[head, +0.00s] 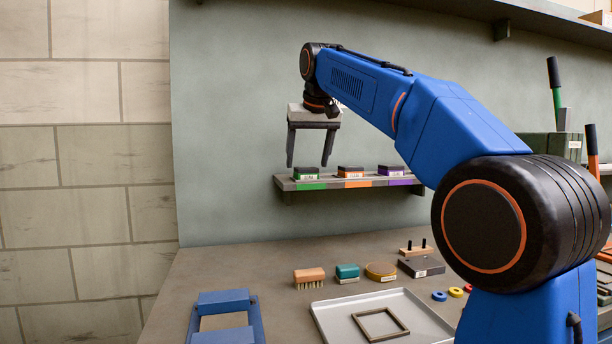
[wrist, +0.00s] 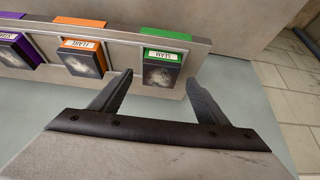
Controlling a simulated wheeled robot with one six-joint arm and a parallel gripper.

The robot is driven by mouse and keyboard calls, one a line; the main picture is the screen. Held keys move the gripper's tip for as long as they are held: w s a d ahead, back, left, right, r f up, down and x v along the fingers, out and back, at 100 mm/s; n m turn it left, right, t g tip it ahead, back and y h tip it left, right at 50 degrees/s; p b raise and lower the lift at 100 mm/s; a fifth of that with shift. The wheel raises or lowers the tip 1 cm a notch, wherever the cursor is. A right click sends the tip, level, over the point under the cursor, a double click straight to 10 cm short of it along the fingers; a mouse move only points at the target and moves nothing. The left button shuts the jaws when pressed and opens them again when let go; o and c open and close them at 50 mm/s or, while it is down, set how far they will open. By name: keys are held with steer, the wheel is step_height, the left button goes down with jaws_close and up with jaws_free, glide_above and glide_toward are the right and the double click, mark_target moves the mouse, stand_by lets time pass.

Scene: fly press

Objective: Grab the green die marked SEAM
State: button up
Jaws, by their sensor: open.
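The green die (head: 306,173) stands at the left end of a wall shelf, a dark block with a green base and a pale label. In the wrist view the green die (wrist: 162,68) is at top centre, and its small label seems to read SEAM. My gripper (head: 308,165) is open and empty, pointing down in front of the shelf's left end. In the wrist view my gripper (wrist: 159,76) has its two fingertips apart on either side of the green die in the picture, with no visible contact.
An orange die (head: 351,172) and a purple die (head: 393,171) share the shelf (head: 340,184), spaced to the right. On the bench below are a brush (head: 309,277), a grey tray (head: 428,323) holding a square frame, and a blue frame (head: 193,322). The air left of the shelf is free.

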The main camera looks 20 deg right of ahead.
steer(key=shift+x, duration=1.15)
jaws_close()
